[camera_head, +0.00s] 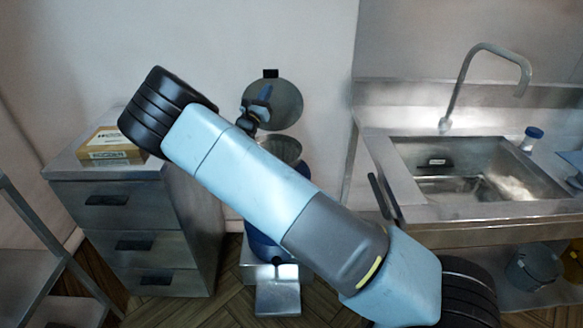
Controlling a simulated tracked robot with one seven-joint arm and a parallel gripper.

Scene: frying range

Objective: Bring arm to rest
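My arm (262,185) crosses the view from the lower right to a black ribbed joint at the upper left. A small dark blue and black part (257,106) shows just above the arm, in front of the round grey lid of a bin. It may be my gripper, but it is too small and partly hidden to be sure. I cannot see clear fingertips or anything held.
The blue pedal bin (262,246) stands behind my arm with its lid (283,101) raised. A metal drawer cabinet (130,216) with a cardboard box (112,146) on top is at left. A steel sink (470,172) with a tall tap (461,82) is at right.

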